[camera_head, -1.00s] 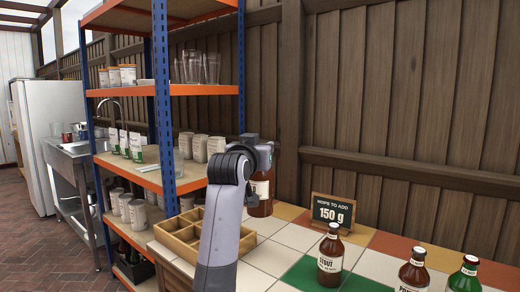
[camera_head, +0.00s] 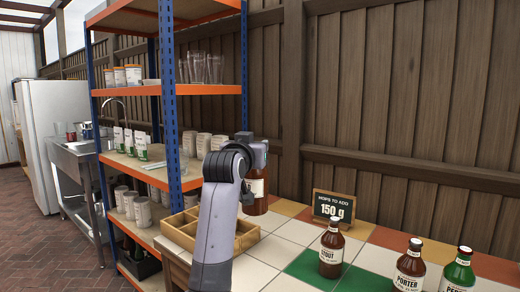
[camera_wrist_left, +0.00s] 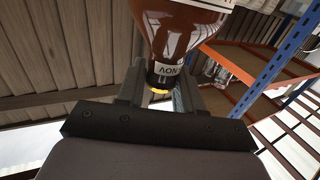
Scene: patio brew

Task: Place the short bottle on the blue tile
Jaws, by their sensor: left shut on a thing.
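My left gripper (camera_head: 258,150) is shut on the neck of a brown bottle (camera_head: 255,188) with a pale label. The bottle hangs upright above the counter, just behind the wooden crate; my arm hides part of it. In the left wrist view its body (camera_wrist_left: 170,25) and neck lie between the two fingers. Whether its base touches anything cannot be told. The counter has white, orange, brown and green tiles, including a green tile (camera_head: 311,266); no blue tile can be made out. My right gripper is not in view.
A divided wooden crate (camera_head: 247,238) sits left on the counter. A stout bottle (camera_head: 331,252), a porter bottle (camera_head: 409,268) and a green bottle (camera_head: 458,272) stand at the right. A small sign (camera_head: 333,206) stands behind. An orange-edged shelf (camera_head: 205,90) rises at left.

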